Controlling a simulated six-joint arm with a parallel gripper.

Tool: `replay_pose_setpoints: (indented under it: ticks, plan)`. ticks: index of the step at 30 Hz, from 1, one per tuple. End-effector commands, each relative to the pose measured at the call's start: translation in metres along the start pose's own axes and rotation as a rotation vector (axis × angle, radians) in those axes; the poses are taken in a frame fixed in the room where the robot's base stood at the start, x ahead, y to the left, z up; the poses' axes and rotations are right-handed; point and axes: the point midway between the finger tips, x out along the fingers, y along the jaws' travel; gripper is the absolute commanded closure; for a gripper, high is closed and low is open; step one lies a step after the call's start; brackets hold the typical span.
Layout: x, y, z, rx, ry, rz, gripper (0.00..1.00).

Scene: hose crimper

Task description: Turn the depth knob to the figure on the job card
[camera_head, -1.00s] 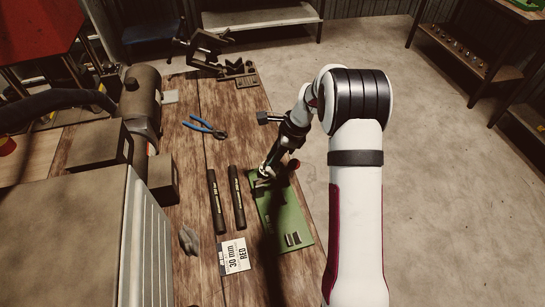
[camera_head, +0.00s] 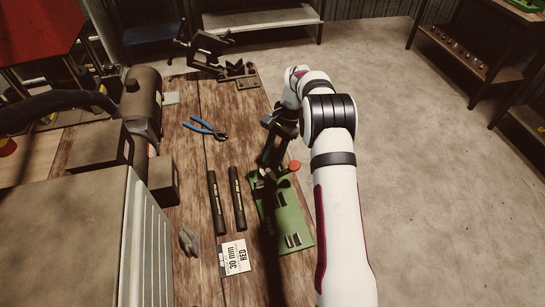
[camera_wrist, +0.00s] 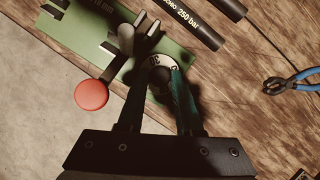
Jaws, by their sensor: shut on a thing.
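The job card (camera_head: 234,257) lies flat on the bench and reads "30 mm RED". The green crimper plate (camera_head: 284,222) is at the bench's right edge; it also shows in the wrist view (camera_wrist: 85,35). My gripper (camera_head: 266,168) is at the plate's far end, pointing down. In the wrist view my gripper's fingers (camera_wrist: 158,82) are shut on the dark depth knob (camera_wrist: 160,83), one on each side. A pale dial ring (camera_wrist: 158,61) with figures shows beyond the knob. One figure looks like 30; others are partly hidden, and I cannot tell the pointer's position.
A red round knob (camera_wrist: 91,95) on a lever stands close beside my fingers. Two black hoses (camera_head: 226,200) lie left of the plate. Blue-handled pliers (camera_head: 205,128) lie further off. A large grey machine (camera_head: 75,240) fills the left side.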

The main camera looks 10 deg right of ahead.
Motion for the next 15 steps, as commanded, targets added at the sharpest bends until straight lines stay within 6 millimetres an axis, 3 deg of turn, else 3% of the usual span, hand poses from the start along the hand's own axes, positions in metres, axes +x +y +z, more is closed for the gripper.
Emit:
replay_pose_setpoints:
  ticks: [15]
  plan:
    - [0.0004, -0.0033, 0.0009, -0.414, -0.001, 0.173, 1.00]
